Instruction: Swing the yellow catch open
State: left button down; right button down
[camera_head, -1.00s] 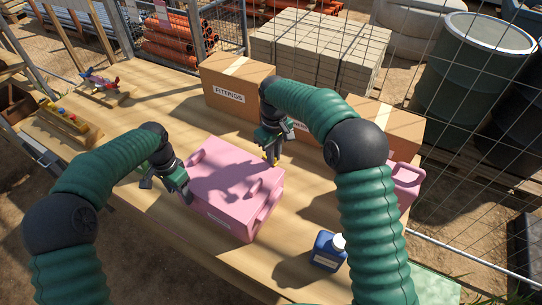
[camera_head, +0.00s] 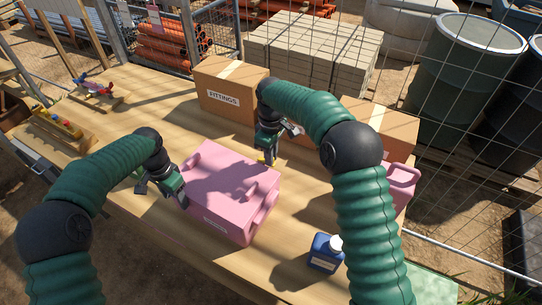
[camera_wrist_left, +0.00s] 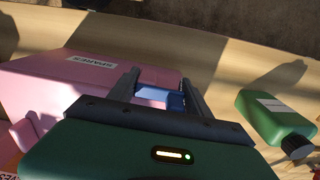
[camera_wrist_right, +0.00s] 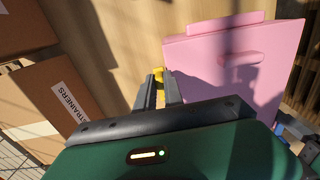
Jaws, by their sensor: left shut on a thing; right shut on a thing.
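A pink box (camera_head: 232,184) labelled SPARES stands on the wooden table. The yellow catch (camera_head: 261,157) is at its far side, and in the right wrist view the catch (camera_wrist_right: 158,74) sits between my fingertips. My right gripper (camera_head: 266,152) is shut on it, beside the pink box. My left gripper (camera_head: 174,199) is at the box's left side. In the left wrist view its fingers (camera_wrist_left: 160,88) are shut on a blue piece (camera_wrist_left: 174,101) against the box wall. The hinge of the yellow catch is hidden.
Cardboard boxes (camera_head: 231,87) stand behind the pink box. A blue bottle (camera_head: 325,252) stands at the front right, and a pink jug (camera_head: 400,183) is behind my right arm. A green bottle (camera_wrist_left: 272,119) lies near the left gripper. Wire fencing bounds the back.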

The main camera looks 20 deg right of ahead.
pick_arm(q)
jog(key=shift+s+a+f, duration=0.2)
jog(key=shift+a+f, duration=0.1)
jog(key=shift+f, duration=0.05)
pick_arm(e)
jog(key=shift+d, duration=0.35)
jog(key=c, duration=1.7)
grip_release()
jog(key=shift+o, duration=1.3)
pick_arm(q)
jog(key=shift+d, duration=0.25)
pick_arm(e)
jog(key=shift+a, duration=0.1)
jog(key=shift+r, duration=0.1)
notch_tip(320, 180, up, 12)
